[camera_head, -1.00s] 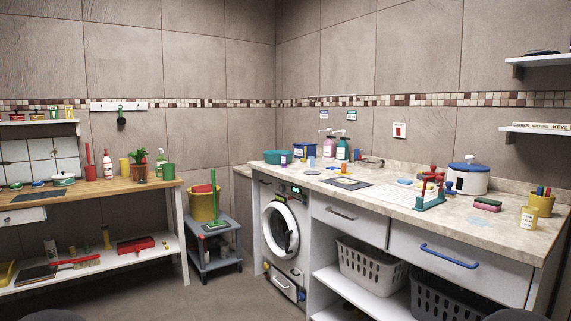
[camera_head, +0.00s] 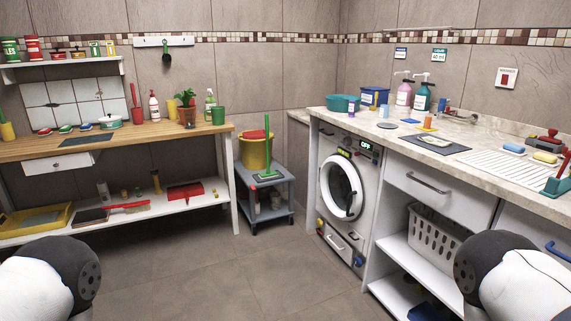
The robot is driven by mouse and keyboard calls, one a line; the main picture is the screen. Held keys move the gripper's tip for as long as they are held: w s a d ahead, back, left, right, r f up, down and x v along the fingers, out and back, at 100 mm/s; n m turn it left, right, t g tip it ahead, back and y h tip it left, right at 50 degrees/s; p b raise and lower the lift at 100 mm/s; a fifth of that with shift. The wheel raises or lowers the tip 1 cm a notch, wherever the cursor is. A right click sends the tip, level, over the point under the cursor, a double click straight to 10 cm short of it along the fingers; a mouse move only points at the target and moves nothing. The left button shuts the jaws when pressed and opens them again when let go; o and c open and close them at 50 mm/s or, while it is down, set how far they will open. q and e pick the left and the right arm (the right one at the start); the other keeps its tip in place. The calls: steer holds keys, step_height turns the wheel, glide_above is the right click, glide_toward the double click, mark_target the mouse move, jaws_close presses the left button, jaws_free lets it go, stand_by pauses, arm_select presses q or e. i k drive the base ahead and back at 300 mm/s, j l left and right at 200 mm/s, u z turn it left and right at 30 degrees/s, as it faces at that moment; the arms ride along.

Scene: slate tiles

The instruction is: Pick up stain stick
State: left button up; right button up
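I cannot tell for certain which item is the stain stick. Small candidates stand on the stone counter (camera_head: 462,131) at right: a small purple item (camera_head: 351,110) by the teal basin and an orange upright item (camera_head: 427,122) on a blue base behind the dark mat. All are too small to read. Neither gripper is in view. Only rounded black-and-white parts of my arms show at the bottom left and bottom right.
A washing machine (camera_head: 342,188) and a white laundry basket (camera_head: 432,236) are under the counter. A grey trolley (camera_head: 265,188) with a yellow bucket (camera_head: 255,153) stands in the corner. A wooden bench (camera_head: 110,144) is at left. The middle floor is clear.

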mark_target(352, 102)
steer(key=i+j+z, duration=0.1)
steer(key=i, duration=0.35)
steer(key=i+j, duration=0.1)
steer(key=i, duration=0.35)
steer(key=i+j+z, duration=0.15)
steer(key=i, duration=0.3)
steer(key=i+j+z, duration=0.1)
steer(key=i, duration=0.35)
steer(key=i+j, duration=0.25)
steer(key=i, duration=0.2)
steer(key=z, duration=0.05)
